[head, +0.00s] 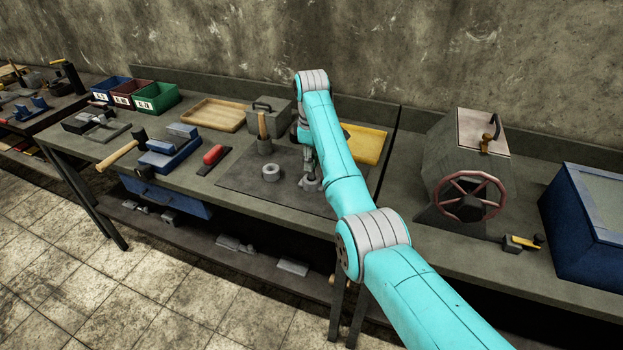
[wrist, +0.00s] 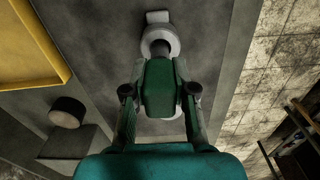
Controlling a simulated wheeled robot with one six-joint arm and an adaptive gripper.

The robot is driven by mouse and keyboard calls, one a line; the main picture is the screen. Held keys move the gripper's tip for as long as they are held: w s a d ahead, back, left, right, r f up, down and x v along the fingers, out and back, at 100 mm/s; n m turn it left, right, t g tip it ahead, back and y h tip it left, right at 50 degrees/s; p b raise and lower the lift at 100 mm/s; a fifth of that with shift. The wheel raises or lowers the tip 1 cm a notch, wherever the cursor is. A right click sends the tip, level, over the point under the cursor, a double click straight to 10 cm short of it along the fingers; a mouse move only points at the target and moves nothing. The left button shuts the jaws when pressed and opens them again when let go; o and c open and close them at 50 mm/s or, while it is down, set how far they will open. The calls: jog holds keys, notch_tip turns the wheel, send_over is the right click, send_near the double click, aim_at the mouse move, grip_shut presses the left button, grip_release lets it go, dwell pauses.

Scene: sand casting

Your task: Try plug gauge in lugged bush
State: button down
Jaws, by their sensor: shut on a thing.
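My gripper (head: 308,168) points down over the dark mat and is shut on the plug gauge. In the wrist view a dark green block (wrist: 160,88), apparently the gauge's handle, sits between the fingers and hides its lower end. The lugged bush (wrist: 160,32) is a pale grey ring with a lug beyond the block. In the head view the bush (head: 311,186) shows close below my gripper. I cannot tell whether the gauge is in its bore.
A plain grey ring (head: 270,173) lies on the mat (head: 240,178) left of my gripper. A dark pot (head: 265,146) with a wooden handle and a grey box (head: 270,115) stand behind. A yellow tray (head: 367,145) lies behind my arm. A furnace-like drum (head: 465,165) stands right.

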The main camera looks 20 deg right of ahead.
jog(key=shift+f, duration=0.75)
dwell(1.8)
jog(key=c, duration=0.9)
grip_release()
jog(key=shift+o, duration=0.2)
jog(key=shift+r, duration=0.1)
